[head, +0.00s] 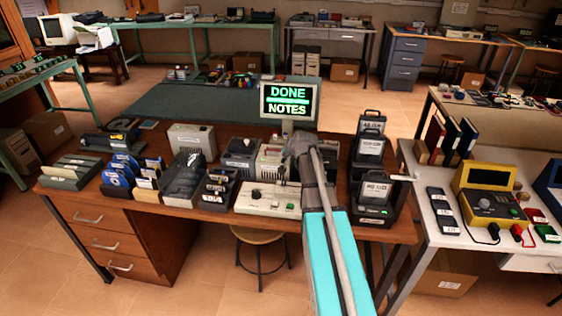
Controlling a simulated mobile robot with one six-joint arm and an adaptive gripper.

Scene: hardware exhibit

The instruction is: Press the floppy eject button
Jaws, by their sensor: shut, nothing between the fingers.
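My arm reaches over the wooden desk from the lower right. My gripper (281,181) points down, shut and empty, in front of a beige boxy unit (268,159) near the desk's middle. A grey drive-like unit (240,154) stands to its left, and a pale box (192,138) further left. A low cream panel (262,199) with a dark knob and small controls lies at the front, just below my gripper in the picture. I cannot make out the floppy eject button; it is too small or hidden by my gripper. Whether my fingertips touch anything cannot be told.
A small screen (288,100) behind reads "DONE" and "NOTES" in green. Dark racks with labelled cartridges (372,187) stand right of my arm. Disk holders (119,172) and trays fill the desk's left. A white table (450,230) with a yellow meter stands at right.

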